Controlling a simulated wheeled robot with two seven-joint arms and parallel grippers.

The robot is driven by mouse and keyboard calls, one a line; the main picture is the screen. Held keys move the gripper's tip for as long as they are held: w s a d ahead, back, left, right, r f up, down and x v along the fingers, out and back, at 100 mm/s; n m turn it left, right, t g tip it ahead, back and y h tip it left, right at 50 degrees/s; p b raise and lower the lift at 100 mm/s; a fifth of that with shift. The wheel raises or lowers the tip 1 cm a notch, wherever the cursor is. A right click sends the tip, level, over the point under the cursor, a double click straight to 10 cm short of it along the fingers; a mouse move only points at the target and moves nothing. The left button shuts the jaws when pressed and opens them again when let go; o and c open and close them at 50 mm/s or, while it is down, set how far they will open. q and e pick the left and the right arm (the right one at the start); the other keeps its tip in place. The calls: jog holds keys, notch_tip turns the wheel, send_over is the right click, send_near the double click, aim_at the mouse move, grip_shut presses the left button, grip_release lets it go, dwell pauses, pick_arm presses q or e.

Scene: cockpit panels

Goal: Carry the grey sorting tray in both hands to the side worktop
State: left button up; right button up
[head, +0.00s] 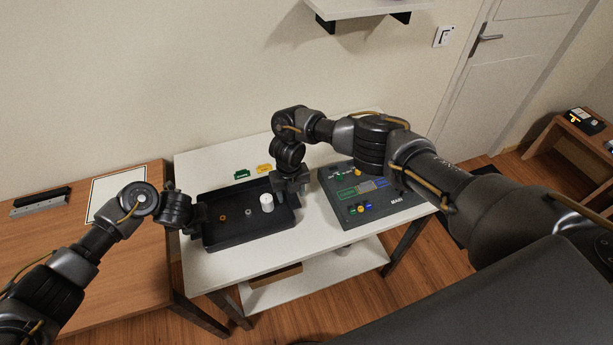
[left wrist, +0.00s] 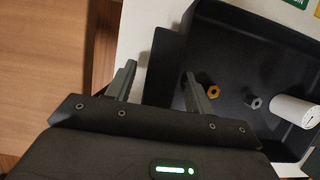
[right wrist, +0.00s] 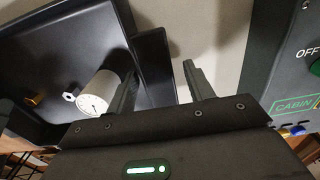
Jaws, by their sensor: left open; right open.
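The dark grey sorting tray (head: 245,238) sits on a white table, with an orange nut (head: 222,217), a grey nut (head: 248,212) and a white cylinder (head: 267,202) inside. My left gripper (head: 199,214) is at the tray's left end. In the left wrist view its open fingers (left wrist: 160,80) stand either side of the tray's left edge flange. My right gripper (head: 292,184) is at the right end. In the right wrist view its open fingers (right wrist: 160,80) stand either side of the right edge. Contact with the tray cannot be told.
A control panel box (head: 365,208) stands close to the tray's right. Green (head: 242,174) and yellow (head: 264,168) pieces lie behind the tray. A wooden worktop (head: 50,245) adjoins on the left, holding a white sheet (head: 108,190) and a grey-black item (head: 40,203); its front is clear.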

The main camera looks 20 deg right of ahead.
pick_arm(q)
jog(key=shift+s+r, duration=0.2)
jog(key=shift+r, duration=0.2)
pick_arm(e)
jog(key=shift+s, duration=0.1)
pick_arm(q)
jog(key=v, duration=0.7)
jog(key=shift+w+d+r, duration=0.2)
jog(key=shift+w+d, duration=0.05)
jog(key=shift+w, duration=0.1)
jog(key=shift+s+a+r, duration=0.25)
jog(key=shift+s+r, duration=0.05)
jog(key=shift+s, duration=0.1)
jog(key=shift+v, duration=1.45)
pick_arm(e)
notch_tip(320, 180, up, 12)
pick_arm(q)
jog(key=shift+s, duration=0.1)
